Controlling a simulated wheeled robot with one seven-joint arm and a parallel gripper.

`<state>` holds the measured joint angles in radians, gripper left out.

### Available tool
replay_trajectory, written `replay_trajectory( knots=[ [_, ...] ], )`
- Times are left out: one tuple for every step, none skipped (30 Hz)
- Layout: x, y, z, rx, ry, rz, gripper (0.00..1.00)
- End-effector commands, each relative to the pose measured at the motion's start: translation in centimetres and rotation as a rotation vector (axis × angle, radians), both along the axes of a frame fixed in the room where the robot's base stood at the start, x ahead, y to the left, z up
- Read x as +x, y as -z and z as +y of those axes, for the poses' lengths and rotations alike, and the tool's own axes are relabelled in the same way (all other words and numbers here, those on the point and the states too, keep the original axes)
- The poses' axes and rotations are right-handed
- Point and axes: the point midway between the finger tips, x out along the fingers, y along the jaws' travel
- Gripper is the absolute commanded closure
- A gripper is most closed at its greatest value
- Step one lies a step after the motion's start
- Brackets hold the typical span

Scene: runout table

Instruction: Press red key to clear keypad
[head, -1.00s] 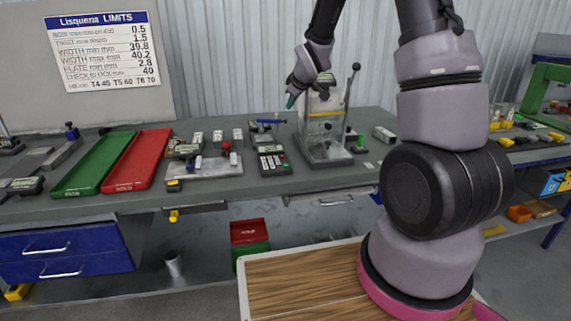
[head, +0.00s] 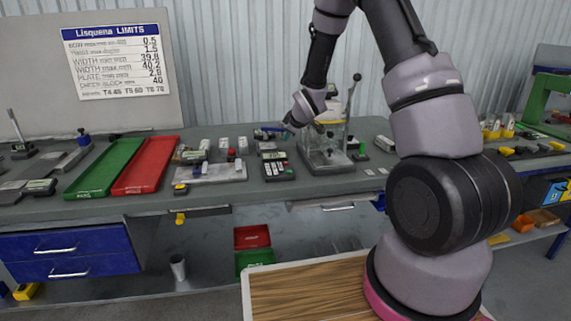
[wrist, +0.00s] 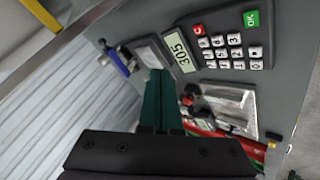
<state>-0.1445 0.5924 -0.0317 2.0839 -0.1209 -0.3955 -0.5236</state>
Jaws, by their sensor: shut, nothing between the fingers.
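The keypad (head: 276,166) stands on the grey bench, left of the clear-walled press fixture. In the wrist view the keypad (wrist: 216,50) shows a display (wrist: 181,50) reading 305, white number keys, a red C key (wrist: 199,30) and a green OK key (wrist: 252,18). My gripper (head: 287,127) is above and behind the keypad in the head view. In the wrist view my gripper (wrist: 158,74) has its green fingers together and empty. The tips appear beside the display end, apart from the red key; their height above the bench is unclear.
The press fixture (head: 326,150) with its upright lever stands right of the keypad. A blue-handled tool (wrist: 117,62) lies near the fingertips. A grey plate (head: 212,174) with small parts, a red tray (head: 146,166) and a green tray (head: 106,169) are to the left.

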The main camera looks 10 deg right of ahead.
Motion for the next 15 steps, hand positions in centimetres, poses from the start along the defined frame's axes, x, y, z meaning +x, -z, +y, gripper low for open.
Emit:
replay_trajectory(
  knots=[
    [-0.1,0.9,0.0,0.0,0.001,0.004,1.0],
    [-0.1,1.3,0.0,-0.001,0.001,0.003,1.0],
    [-0.1,1.9,0.0,-0.001,0.001,0.005,1.0],
    [-0.1,2.4,0.0,-0.001,0.0,0.004,1.0],
    [-0.1,2.8,0.0,-0.001,0.0,0.004,1.0],
    [-0.1,3.4,0.0,-0.001,0.001,0.005,1.0],
    [-0.1,3.8,0.0,0.0,0.001,0.004,1.0],
    [-0.1,4.2,0.0,0.0,0.001,0.004,1.0],
    [-0.1,4.7,0.0,-0.001,0.001,0.003,1.0],
    [-0.1,5.1,0.0,-0.001,0.001,0.003,1.0],
    [-0.1,5.4,0.0,-0.001,0.001,0.003,1.0],
    [0.0,5.8,0.0,-0.001,0.002,0.003,1.0],
    [0.0,6.1,0.0,-0.001,0.002,0.003,1.0],
    [0.0,6.3,0.0,-0.001,0.001,0.002,1.0],
    [0.0,6.6,0.0,-0.001,0.001,0.002,1.0]
  ],
)
